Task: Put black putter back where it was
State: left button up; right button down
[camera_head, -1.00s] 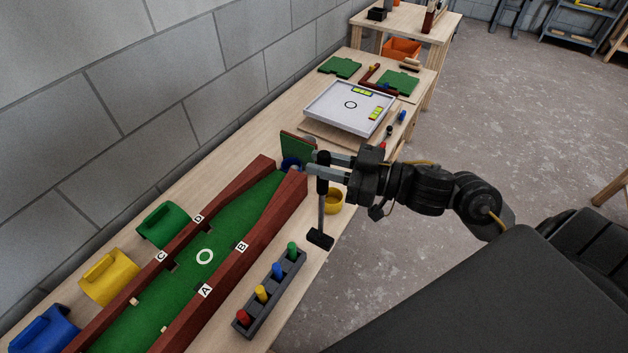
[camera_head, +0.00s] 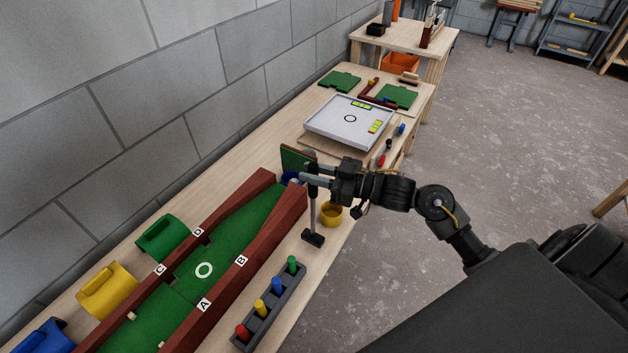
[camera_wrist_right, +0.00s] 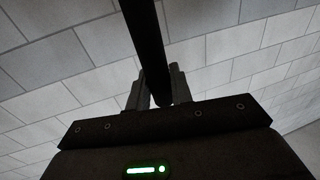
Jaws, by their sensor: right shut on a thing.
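The black putter (camera_head: 312,238) hangs upright from my right gripper (camera_head: 310,174), its black head low, close to the bench top beside the lane's right wall. I cannot tell whether the head touches the bench. The right gripper is shut on the putter's black grip, which also shows in the right wrist view (camera_wrist_right: 146,40) between the fingers. The green putting lane (camera_head: 222,250) has dark red walls and labels A, B, C and D. My left gripper is not in view.
A yellow cup (camera_head: 331,214) stands just right of the putter. A grey rack (camera_head: 268,309) with coloured pegs lies nearer. Green, yellow and blue tunnel-like pieces line the lane's left side. A white tray (camera_head: 322,128) and green boards lie farther back.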

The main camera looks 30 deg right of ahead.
notch_tip(320, 180, down, 2)
jog(key=shift+f, duration=0.35)
jog(key=shift+f, duration=0.1)
jog(key=c, duration=1.2)
grip_release()
jog(key=shift+c, duration=0.2)
